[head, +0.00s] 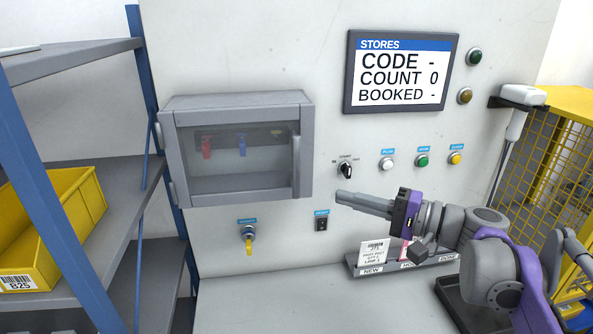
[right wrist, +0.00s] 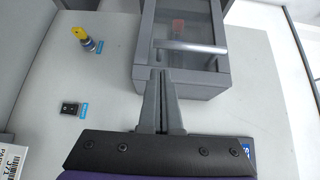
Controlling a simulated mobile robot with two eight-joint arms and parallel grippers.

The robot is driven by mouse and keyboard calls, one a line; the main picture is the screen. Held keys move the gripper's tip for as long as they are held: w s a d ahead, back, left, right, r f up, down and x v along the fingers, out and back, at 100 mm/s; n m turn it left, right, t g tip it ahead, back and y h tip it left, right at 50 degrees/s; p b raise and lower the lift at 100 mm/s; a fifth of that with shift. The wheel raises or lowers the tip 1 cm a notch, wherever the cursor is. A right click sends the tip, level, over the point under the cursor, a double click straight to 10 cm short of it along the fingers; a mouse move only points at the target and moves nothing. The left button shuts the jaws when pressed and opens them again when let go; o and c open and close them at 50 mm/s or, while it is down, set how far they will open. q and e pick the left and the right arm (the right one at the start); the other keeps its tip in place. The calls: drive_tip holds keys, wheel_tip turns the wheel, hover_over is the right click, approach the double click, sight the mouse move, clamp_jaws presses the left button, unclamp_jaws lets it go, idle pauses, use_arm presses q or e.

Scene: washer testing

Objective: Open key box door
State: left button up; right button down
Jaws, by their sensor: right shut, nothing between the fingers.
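The grey key box (head: 235,102) is mounted on the white panel in the head view. Its see-through door (head: 265,165) looks shut, with a vertical bar handle (head: 296,165) at its right side. Behind the door a red item (head: 206,150) and a blue item (head: 242,146) hang. My right gripper (head: 338,197) is shut and empty, to the right of the box and pointing left at it, apart from the handle. In the right wrist view its fingertips (right wrist: 157,73) appear near the box edge, and the handle (right wrist: 190,46) lies beyond them. My left gripper is not in view.
A lock with a yellow key (head: 249,238) and a black switch (head: 321,222) sit below the box. A rotary knob (head: 346,170) is close above my right gripper. A card holder (head: 405,264) lies below the arm. Shelving with a yellow bin (head: 60,215) stands left.

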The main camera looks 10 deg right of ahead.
drive_tip(key=r+x, duration=0.1)
drive_tip(key=x, duration=0.8)
drive_tip(key=shift+a+r+p, duration=0.2)
drive_tip(key=shift+a+p, duration=0.05)
drive_tip(key=shift+p, duration=0.15)
drive_tip(key=shift+s, duration=0.15)
